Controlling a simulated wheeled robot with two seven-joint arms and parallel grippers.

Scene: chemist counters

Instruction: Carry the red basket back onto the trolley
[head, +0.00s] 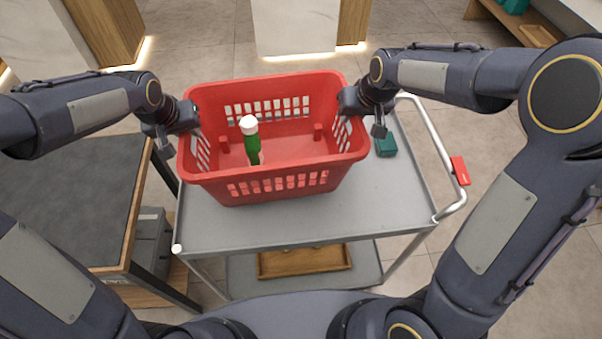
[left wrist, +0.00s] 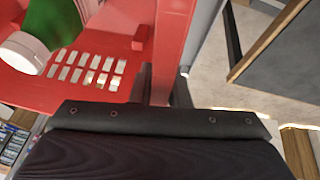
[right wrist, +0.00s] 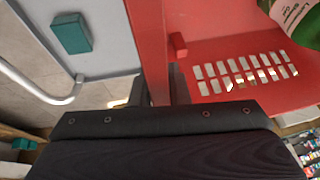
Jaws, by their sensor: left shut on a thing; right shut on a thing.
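The red basket (head: 275,187) is over the grey top of the trolley (head: 360,218) in the head view, roughly level. Whether it rests on the top or hangs just above it I cannot tell. A green bottle with a white cap (head: 251,143) stands inside it. My left gripper (head: 190,125) is shut on the basket's left end wall, which also shows in the left wrist view (left wrist: 175,45). My right gripper (head: 352,105) is shut on the right end wall, seen in the right wrist view (right wrist: 150,45). The fingertips are partly hidden by the walls.
A teal box (head: 386,146) lies on the trolley top, right of the basket. The trolley's handle (head: 446,160) curves along its right side. A dark-topped table (head: 80,200) stands close on the left. A wooden tray (head: 304,261) lies on the lower shelf.

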